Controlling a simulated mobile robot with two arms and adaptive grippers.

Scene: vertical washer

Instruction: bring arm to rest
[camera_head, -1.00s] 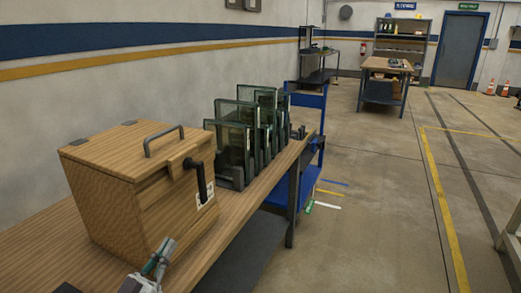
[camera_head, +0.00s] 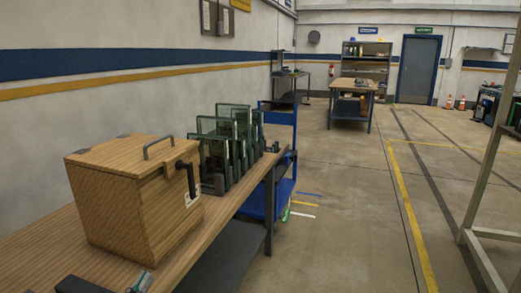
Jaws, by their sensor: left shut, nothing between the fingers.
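My left gripper (camera_head: 139,283) shows only in part at the bottom edge of the head view. Its fingers are together with nothing between them, low in front of the wooden box and apart from it. The wooden box (camera_head: 125,200) stands on the wooden bench (camera_head: 40,243) with its lid down. It has a grey handle on top and a black latch lever on its front. Several glass panels (camera_head: 213,160) stand upright in dark holders behind the box. My right gripper is not in view.
A blue cart (camera_head: 284,185) stands past the bench's far end. A grey metal frame (camera_head: 483,170) rises at the right. A workbench (camera_head: 352,86), shelves (camera_head: 366,60) and a blue door (camera_head: 418,70) are at the back. The floor between is open.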

